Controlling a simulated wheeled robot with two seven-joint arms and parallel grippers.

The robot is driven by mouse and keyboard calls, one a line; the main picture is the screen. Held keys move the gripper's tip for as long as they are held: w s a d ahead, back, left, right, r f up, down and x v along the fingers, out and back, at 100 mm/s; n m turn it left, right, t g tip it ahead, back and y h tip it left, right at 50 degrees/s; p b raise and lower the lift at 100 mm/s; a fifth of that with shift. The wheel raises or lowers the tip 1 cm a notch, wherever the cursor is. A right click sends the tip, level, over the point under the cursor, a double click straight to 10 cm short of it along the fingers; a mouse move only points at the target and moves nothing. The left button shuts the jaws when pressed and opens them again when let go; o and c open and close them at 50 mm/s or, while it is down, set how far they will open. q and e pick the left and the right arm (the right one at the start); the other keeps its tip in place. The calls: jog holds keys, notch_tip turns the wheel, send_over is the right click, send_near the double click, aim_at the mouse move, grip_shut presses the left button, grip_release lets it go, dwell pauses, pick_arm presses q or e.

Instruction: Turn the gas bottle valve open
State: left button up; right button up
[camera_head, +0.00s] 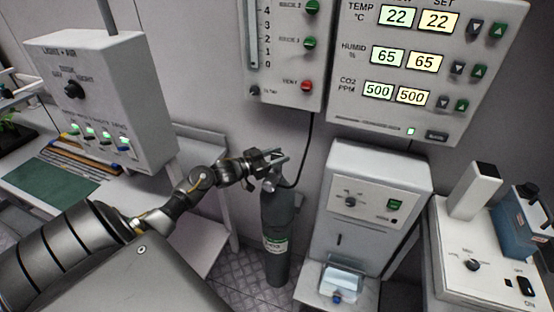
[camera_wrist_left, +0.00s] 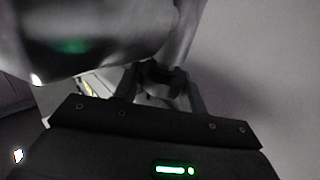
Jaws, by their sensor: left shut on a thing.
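The gas bottle (camera_head: 275,232) is a dark grey cylinder with a green and white label, standing upright on the floor against the wall. Its valve sits at the top, largely hidden by my left gripper (camera_head: 275,163). The left gripper reaches in from the left and is shut on the valve. In the left wrist view the gripper's fingers (camera_wrist_left: 160,95) close around a dark part of the valve, and the grey shape filling the upper left is blurred. My right gripper is not in view.
A black hose runs from the bottle top up to the gauge panel (camera_head: 280,75). A grey machine (camera_head: 375,165) stands close to the bottle's right. A white desk with a light control box (camera_head: 105,60) is at left. A white bench unit (camera_head: 450,235) is at far right.

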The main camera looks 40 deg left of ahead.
aim_at(272, 158)
pick_arm(q)
jog(key=shift+m+h+b, duration=0.3)
jog(key=shift+m+h, duration=0.1)
jog(key=shift+h, duration=0.1)
jog(key=shift+g, duration=0.3)
jog(key=o, duration=0.9)
jog(key=shift+o, duration=0.2)
jog(key=b+v, duration=0.1)
jog(key=v, duration=0.5)
jog(key=shift+a+f+b, duration=0.1)
jog(key=shift+f+b, duration=0.05)
jog(key=shift+b, duration=0.15)
jog(key=shift+s+a, duration=0.3)
jog(key=shift+s, duration=0.35)
